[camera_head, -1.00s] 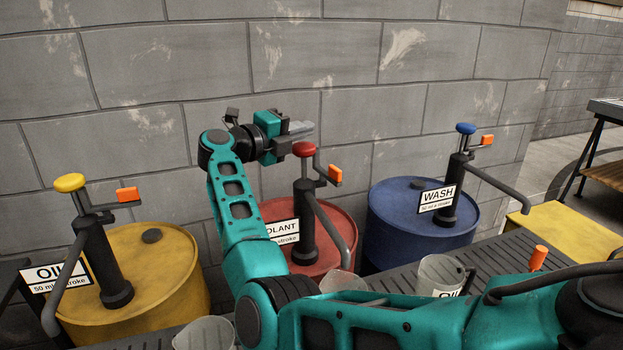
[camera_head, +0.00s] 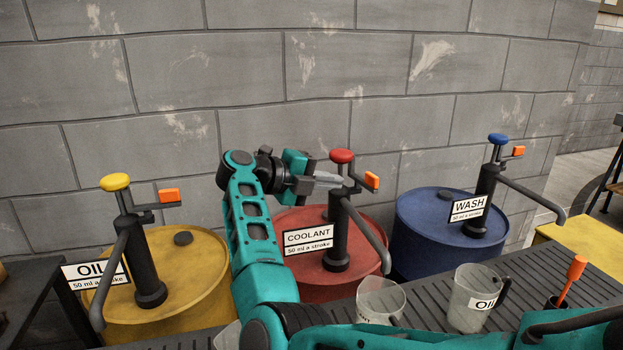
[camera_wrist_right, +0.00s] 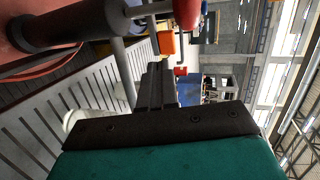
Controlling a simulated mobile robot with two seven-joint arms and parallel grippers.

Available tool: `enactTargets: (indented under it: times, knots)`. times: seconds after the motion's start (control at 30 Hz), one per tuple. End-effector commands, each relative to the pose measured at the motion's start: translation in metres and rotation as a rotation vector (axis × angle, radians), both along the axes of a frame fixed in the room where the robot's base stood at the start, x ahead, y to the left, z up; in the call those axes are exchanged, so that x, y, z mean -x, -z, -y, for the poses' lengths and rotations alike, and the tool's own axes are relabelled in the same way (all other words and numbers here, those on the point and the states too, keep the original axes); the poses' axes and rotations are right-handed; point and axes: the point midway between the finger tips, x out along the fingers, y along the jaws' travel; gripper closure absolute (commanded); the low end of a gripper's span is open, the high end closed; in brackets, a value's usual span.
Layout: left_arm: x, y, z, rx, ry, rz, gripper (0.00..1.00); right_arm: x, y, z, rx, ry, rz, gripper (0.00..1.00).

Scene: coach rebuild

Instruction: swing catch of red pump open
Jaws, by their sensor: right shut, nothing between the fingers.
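The red pump (camera_head: 337,225) stands upright on the red coolant drum (camera_head: 300,285), with a red knob (camera_head: 341,156) on top. Its orange catch (camera_head: 371,180) sticks out to the right of the pump head. My right gripper (camera_head: 338,179) is shut and empty. Its fingertips are just left of the pump head, below the knob; I cannot tell if they touch it. In the right wrist view the shut fingers (camera_wrist_right: 160,86) point toward the pump's dark column (camera_wrist_right: 65,25), red knob (camera_wrist_right: 187,12) and an orange piece (camera_wrist_right: 166,42). My left gripper is not in view.
A yellow oil drum (camera_head: 200,280) with its pump stands left, a blue wash drum (camera_head: 420,235) with its pump right. Clear jugs (camera_head: 380,298) (camera_head: 465,305) and an orange-handled tool (camera_head: 572,278) stand on the slatted bench (camera_head: 535,275). A block wall is behind.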

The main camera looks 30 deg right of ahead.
Motion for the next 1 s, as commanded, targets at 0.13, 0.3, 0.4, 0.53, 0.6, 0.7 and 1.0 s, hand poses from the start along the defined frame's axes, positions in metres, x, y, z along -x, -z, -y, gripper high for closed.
enactTargets:
  times: [0.13, 0.3, 0.4, 0.53, 0.6, 0.7, 1.0]
  knots:
    - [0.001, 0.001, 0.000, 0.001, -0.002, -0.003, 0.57, 0.005, 0.009, 0.031, 0.003, 0.002, -0.001, 1.00]
    - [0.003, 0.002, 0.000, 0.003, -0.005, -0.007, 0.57, 0.007, 0.008, 0.054, 0.002, 0.000, 0.001, 1.00]
    - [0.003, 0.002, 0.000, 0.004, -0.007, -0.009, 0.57, 0.008, 0.008, 0.062, 0.002, -0.001, 0.001, 1.00]
    - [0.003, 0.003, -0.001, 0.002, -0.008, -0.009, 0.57, 0.009, 0.008, 0.066, 0.000, -0.002, 0.002, 1.00]
    - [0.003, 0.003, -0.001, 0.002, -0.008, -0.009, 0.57, 0.009, 0.008, 0.066, 0.000, -0.002, 0.002, 1.00]
    - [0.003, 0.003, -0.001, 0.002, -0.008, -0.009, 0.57, 0.009, 0.008, 0.066, 0.000, -0.002, 0.002, 1.00]
    - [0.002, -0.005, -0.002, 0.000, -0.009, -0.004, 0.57, 0.018, 0.007, 0.079, -0.001, 0.018, 0.001, 1.00]
